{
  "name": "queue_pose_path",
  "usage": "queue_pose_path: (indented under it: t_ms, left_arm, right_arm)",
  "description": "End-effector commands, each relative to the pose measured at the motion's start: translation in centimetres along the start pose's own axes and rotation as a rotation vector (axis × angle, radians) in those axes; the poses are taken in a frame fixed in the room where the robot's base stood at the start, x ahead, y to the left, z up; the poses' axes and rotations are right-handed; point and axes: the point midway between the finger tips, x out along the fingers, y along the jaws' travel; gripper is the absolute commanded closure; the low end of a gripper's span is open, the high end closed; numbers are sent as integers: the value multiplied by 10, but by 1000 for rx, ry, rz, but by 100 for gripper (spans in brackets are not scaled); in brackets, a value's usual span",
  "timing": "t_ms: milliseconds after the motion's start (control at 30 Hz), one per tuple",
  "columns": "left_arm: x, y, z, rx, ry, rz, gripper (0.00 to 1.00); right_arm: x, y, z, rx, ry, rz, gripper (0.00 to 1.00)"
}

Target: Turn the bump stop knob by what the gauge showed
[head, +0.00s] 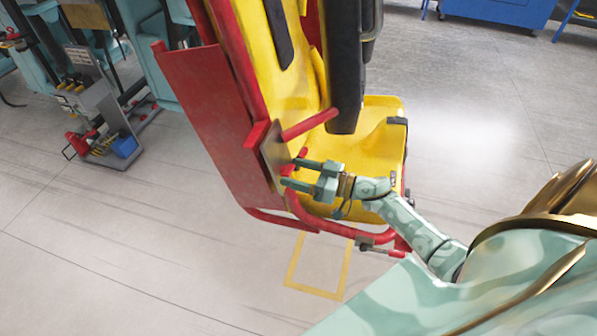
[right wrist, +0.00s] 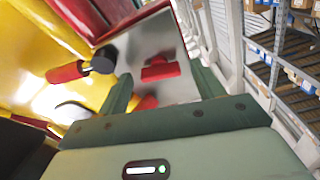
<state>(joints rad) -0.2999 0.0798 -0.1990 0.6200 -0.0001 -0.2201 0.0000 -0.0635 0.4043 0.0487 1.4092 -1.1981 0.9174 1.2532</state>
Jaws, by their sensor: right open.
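A red cross-piece knob (right wrist: 160,69) sits on a grey metal plate (right wrist: 153,42) in the right wrist view; it looks like the bump stop knob. In the head view the plate (head: 271,155) is on the side of a red and yellow coaster seat (head: 383,138). My right gripper (head: 290,172) points at this plate. Its fingers are apart, one on each side of the knob in the right wrist view, with nothing visibly clamped. Whether they touch the knob cannot be told. A second red piece (right wrist: 147,103) shows low between the fingers. No gauge can be made out. My left gripper is out of view.
A red bar (head: 310,124) sticks out just above my right gripper. A red tubular frame (head: 325,224) runs below it. A grey tool cart (head: 100,130) stands at the left, a blue cabinet (head: 498,10) at the back right. Floor at the right is clear.

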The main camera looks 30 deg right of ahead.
Motion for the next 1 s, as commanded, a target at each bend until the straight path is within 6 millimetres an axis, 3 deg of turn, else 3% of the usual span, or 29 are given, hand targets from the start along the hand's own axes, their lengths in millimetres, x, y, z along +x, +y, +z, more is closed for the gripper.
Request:
queue_pose_path:
  t_ms: [33, 167, 200, 567, 1000]
  left_arm:
    - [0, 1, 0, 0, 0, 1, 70]
    - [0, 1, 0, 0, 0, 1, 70]
    - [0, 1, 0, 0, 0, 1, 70]
    - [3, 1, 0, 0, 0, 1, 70]
    - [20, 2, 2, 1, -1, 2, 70]
  right_arm:
    - [0, 0, 0, 0, 0, 0, 38]
    - [0, 0, 0, 0, 0, 0, 74]
    - [0, 0, 0, 0, 0, 0, 78]
    - [0, 1, 0, -45, 0, -11, 77]
    - [-1, 4, 2, -366, -3, -88, 77]
